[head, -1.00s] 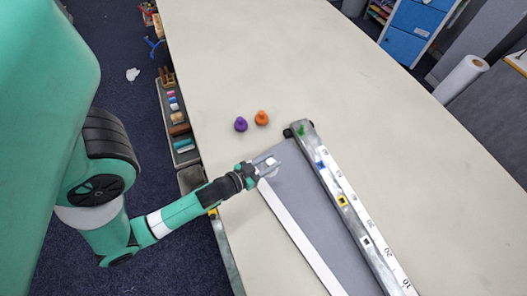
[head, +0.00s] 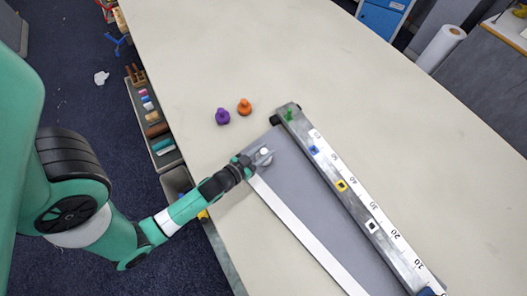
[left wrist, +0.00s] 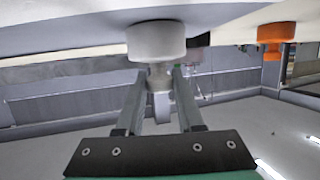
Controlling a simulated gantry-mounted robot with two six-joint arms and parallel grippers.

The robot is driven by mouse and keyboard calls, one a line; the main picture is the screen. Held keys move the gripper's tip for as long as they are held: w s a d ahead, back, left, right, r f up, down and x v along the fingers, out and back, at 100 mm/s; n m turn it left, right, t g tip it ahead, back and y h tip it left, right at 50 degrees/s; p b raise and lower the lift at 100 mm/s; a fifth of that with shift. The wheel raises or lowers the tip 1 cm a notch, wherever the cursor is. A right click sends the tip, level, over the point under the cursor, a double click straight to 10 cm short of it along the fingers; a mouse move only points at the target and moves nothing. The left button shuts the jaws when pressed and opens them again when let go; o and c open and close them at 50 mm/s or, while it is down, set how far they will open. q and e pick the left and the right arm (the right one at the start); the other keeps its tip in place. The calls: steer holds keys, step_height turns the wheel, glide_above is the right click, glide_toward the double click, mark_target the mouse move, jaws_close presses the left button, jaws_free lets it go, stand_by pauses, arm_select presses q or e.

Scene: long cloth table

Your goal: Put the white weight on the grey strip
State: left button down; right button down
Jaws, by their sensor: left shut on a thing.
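The white weight (left wrist: 157,42) is between the fingers of my left gripper (left wrist: 160,78), which is shut on its narrow knob. In the head view the white weight (head: 265,152) shows at the tips of my left gripper (head: 258,158), over the far end of the grey strip (head: 310,205). The wrist view, which looks upside down, shows the weight's wide base close to a pale surface; I cannot tell whether it touches. My right gripper is not in view.
A purple weight (head: 222,116) and an orange weight (head: 244,106) stand beyond the strip. A metal ruler rail (head: 355,195) with coloured markers runs along the strip's right side. A white band (head: 305,235) borders its left side. The table (head: 400,130) is clear to the right.

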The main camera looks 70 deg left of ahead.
arm_select(q)
steer(key=c, duration=0.5)
jaws_free()
steer(key=shift+f, duration=0.1)
steer(key=shift+c, duration=0.2)
